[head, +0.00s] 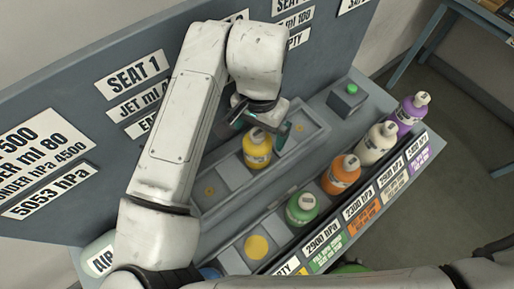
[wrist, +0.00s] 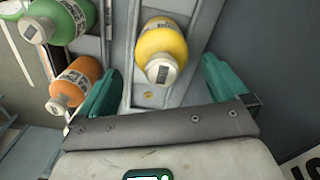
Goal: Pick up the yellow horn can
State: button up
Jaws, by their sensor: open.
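The yellow horn can (head: 257,149) stands in a tray on the grey console, with a pale cap and a label on its side. In the wrist view the yellow can (wrist: 161,48) shows ahead of and between the two teal fingers. My gripper (head: 262,127) is open above and beside the can, and nothing is held. In the wrist view its fingers (wrist: 165,88) are spread wide on either side. I cannot tell the exact gap between the fingers and the can.
A front row holds a green can (head: 302,208), an orange can (head: 341,174), a white can (head: 377,143) and a purple can (head: 411,108). A grey box with a green button (head: 350,90) stands at the tray's far end. A panel with signs (head: 137,70) rises behind.

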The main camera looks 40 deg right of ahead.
aim_at(257, 147)
jog(key=f+b, duration=0.2)
jog(key=f, duration=0.1)
jog(key=f+b, duration=0.2)
jog(key=shift+w+a, duration=0.1)
jog(key=shift+a, duration=0.15)
jog(key=shift+c, duration=0.4)
jog(key=c, duration=1.1)
jog(key=shift+r, duration=0.15)
